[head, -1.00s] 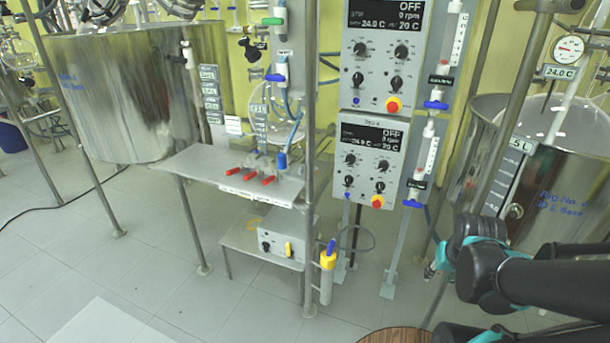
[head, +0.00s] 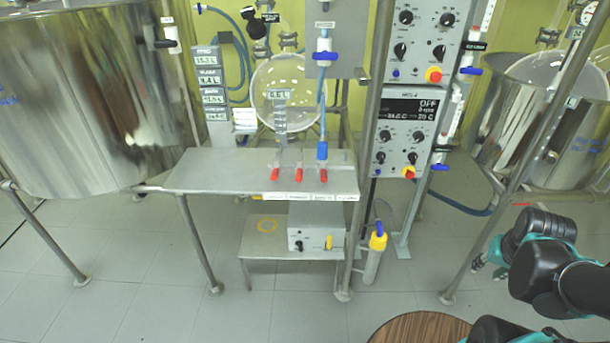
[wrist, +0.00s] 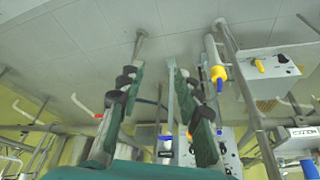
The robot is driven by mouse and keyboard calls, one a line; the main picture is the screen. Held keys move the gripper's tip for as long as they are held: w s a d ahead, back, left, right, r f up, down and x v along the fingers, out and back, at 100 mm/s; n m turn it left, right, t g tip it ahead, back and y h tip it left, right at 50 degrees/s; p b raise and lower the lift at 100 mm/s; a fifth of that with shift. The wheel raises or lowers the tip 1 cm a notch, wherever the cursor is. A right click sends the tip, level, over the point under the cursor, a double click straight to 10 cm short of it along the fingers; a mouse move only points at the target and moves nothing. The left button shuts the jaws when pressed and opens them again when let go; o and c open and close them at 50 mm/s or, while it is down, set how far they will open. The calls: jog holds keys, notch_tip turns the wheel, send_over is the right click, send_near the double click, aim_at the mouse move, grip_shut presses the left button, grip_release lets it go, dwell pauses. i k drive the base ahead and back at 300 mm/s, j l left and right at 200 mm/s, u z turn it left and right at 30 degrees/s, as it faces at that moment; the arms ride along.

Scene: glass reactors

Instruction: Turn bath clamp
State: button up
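Three red-handled clamps stand in a row on the metal bench (head: 220,172) in the head view: a left one (head: 274,175), a middle one (head: 301,174) and a right one (head: 323,176). Small labels run along the bench edge below them, too small to read, so I cannot tell which clamp is the bath one. My gripper (wrist: 155,72) is open and empty in the wrist view, its two dark green fingers apart. My arm is at the lower right of the head view, well away from the bench. The wrist view does not clearly show the clamps.
A large steel vessel (head: 80,100) stands at the left and another (head: 555,140) at the right. A control panel (head: 410,125) hangs right of the bench. A grey box with a yellow knob (head: 315,230) sits on the lower shelf. A round brown stool (head: 420,329) stands in front.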

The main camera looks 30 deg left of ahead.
aim_at(323, 178)
jog(key=k+j, duration=0.15)
jog(key=j, duration=0.25)
jog(key=k+j, duration=0.2)
jog(key=j, duration=0.15)
jog(key=k+j, duration=0.15)
jog(key=j, duration=0.25)
jog(key=k+j+z, duration=0.1)
jog(key=j, duration=0.25)
jog(key=k+j, duration=0.25)
jog(key=j, duration=0.15)
jog(key=k+j, duration=0.2)
jog(key=j, duration=0.15)
jog(key=i+j+z, duration=0.15)
jog(key=j, duration=0.35)
jog(key=j+z, duration=0.15)
jog(key=j, duration=0.35)
jog(key=i+j+z, duration=0.25)
jog(key=j, duration=0.3)
jog(key=k+j+z, duration=0.15)
jog(key=j+z, duration=0.25)
jog(key=k+j+z, duration=0.2)
jog(key=z, duration=0.2)
